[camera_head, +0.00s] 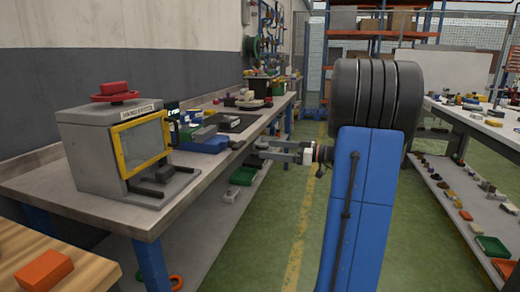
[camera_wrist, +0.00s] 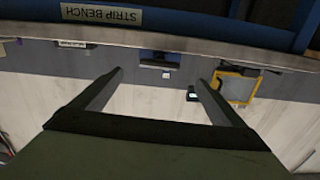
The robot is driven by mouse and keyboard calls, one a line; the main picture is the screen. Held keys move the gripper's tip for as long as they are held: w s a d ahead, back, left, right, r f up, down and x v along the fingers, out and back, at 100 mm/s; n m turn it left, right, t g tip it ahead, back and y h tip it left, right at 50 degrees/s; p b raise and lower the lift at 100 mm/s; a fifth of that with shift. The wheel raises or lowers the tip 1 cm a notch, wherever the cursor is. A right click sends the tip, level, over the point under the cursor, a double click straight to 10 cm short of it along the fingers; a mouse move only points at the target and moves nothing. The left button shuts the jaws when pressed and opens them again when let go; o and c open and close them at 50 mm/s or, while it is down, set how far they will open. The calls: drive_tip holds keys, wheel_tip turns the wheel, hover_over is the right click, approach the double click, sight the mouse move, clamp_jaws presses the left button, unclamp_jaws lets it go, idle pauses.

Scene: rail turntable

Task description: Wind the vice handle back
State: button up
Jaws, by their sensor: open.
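A blue vice (camera_head: 204,142) with grey jaws stands on the grey bench, right of the yellow-framed box. A small dark part at its right end (camera_head: 237,144) may be its handle, but I cannot make out its shape. My gripper (camera_head: 262,150) is open and empty, beside the bench's front edge, right of the vice and apart from it. In the wrist view my two fingers (camera_wrist: 158,77) are spread wide. A blue and dark thing (camera_wrist: 160,58), probably the vice, shows between and beyond the fingertips. I cannot tell the handle's angle.
A grey box with a yellow frame (camera_head: 140,146) and a red knob stands on the near bench. A label reading STRIP BENCH (camera_wrist: 100,15) shows in the wrist view. An orange block (camera_head: 44,268) lies at lower left. The green floor aisle (camera_head: 300,190) is clear.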

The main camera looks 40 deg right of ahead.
drive_tip(key=v, duration=0.6)
drive_tip(key=shift+s, duration=0.2)
idle(0.4)
drive_tip(key=s+a+f+m+g+h, duration=0.1)
drive_tip(key=s+a+f+g, duration=0.15)
drive_tip(key=a, duration=0.65)
drive_tip(key=s+a+f+m+g, duration=0.15)
drive_tip(key=a+g, duration=0.25)
drive_tip(key=a, duration=0.4)
drive_tip(key=s+a+f+g+h, duration=0.1)
drive_tip(key=s+a+f+g, duration=0.2)
drive_tip(key=a, duration=0.6)
drive_tip(key=s+a+f+m+h, duration=0.2)
drive_tip(key=s+f+h, duration=0.1)
drive_tip(key=s, duration=0.5)
drive_tip(key=s+a+f+m+h, duration=0.2)
drive_tip(key=s+h, duration=0.4)
drive_tip(key=s, duration=0.3)
drive_tip(key=shift+s+a+f+m, duration=0.35)
drive_tip(key=shift+a+f, duration=0.15)
drive_tip(key=shift+f, duration=0.6)
